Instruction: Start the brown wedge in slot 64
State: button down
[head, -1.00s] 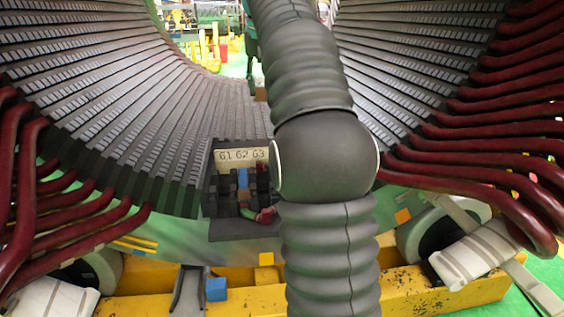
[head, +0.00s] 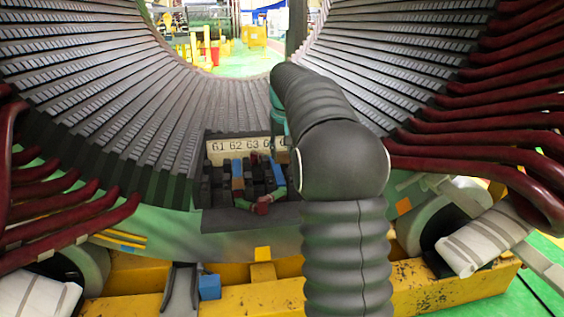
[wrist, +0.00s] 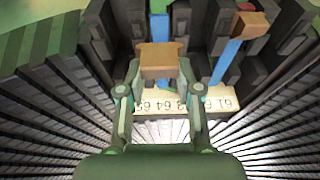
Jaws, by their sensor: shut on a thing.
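My gripper (wrist: 160,75) is shut on the brown wedge (wrist: 162,58) in the wrist view, with one finger on each side of it. The number plate (wrist: 165,102) shows upside down behind the fingers, and the wedge lines up roughly with its 64. A blue strip (wrist: 160,25) lies just beyond the wedge, amid dark slot blocks. I cannot tell whether the wedge touches the slot.
Another brown piece (wrist: 250,22) sits atop a second blue strip (wrist: 226,62) at the right in the wrist view. Dark slot blocks (wrist: 195,35) stand closely around the wedge. Red coil ends (head: 480,140) crowd the right side. The stator bore (head: 240,60) is open behind.

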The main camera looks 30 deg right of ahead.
jog(key=shift+w+f, duration=0.1)
jog(key=shift+f, duration=0.55)
jog(key=b, duration=0.5)
send_over(281, 181)
jog(key=s, duration=0.2)
jog(key=shift+s+a+f, duration=0.1)
jog(key=shift+a+f, duration=0.1)
jog(key=shift+f, duration=1)
jog(key=shift+s+a+f, duration=0.1)
jog(key=shift+a+f, duration=0.1)
jog(key=shift+f, duration=0.95)
jog(key=shift+f+b, duration=0.45)
jog(key=shift+f, duration=0.45)
jog(key=shift+f, duration=0.15)
jog(key=shift+w+d+p, duration=0.15)
jog(key=shift+w+p, duration=0.45)
jog(key=shift+p, duration=0.2)
jog(key=c, duration=0.7)
grip_release()
